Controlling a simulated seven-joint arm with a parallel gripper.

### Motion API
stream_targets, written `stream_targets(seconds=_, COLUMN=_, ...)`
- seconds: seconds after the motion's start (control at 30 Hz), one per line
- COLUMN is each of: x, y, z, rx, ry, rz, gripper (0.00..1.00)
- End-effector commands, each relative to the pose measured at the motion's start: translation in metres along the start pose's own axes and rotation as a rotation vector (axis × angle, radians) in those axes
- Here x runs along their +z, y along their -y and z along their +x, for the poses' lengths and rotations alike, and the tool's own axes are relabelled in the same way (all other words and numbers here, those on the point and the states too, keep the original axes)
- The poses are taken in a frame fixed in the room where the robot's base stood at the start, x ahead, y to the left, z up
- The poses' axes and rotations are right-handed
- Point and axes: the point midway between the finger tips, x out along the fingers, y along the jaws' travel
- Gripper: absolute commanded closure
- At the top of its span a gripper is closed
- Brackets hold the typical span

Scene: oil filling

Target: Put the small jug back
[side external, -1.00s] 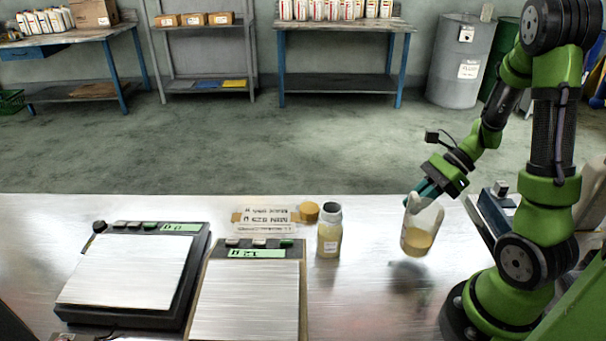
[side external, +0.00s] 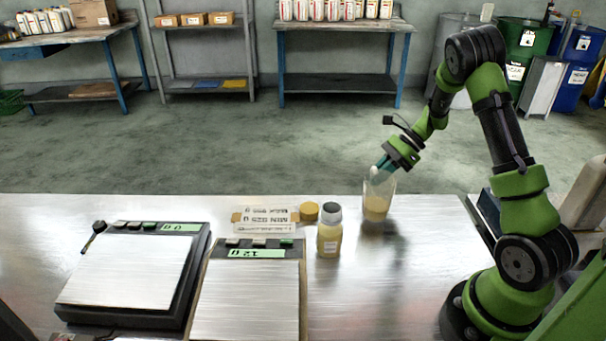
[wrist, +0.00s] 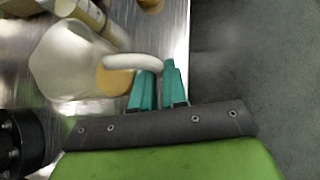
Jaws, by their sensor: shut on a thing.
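The small jug (side external: 377,205) is translucent white with yellow oil low inside. It is upright near the far edge of the steel table, right of the small bottle; whether it touches the table is hard to tell. My gripper (side external: 384,166) is shut on its handle from above and behind. In the wrist view the jug's pale body (wrist: 75,62) lies left of the teal fingers (wrist: 157,86), with the handle (wrist: 135,62) at their tips.
Two scales (side external: 130,270) (side external: 247,300) fill the left front.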

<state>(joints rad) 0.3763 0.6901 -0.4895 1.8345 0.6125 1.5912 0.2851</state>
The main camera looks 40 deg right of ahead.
Motion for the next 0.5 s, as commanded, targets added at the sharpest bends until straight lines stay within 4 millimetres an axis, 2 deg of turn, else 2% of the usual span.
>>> stream_targets(seconds=0.13, x=-0.0106, y=0.0017, z=0.0105, rx=0.0, ry=0.001, rz=0.002, gripper=1.0)
stream_targets(seconds=0.5, x=-0.0132, y=0.0022, z=0.0128, rx=-0.001, ry=0.0, rz=-0.001, gripper=1.0)
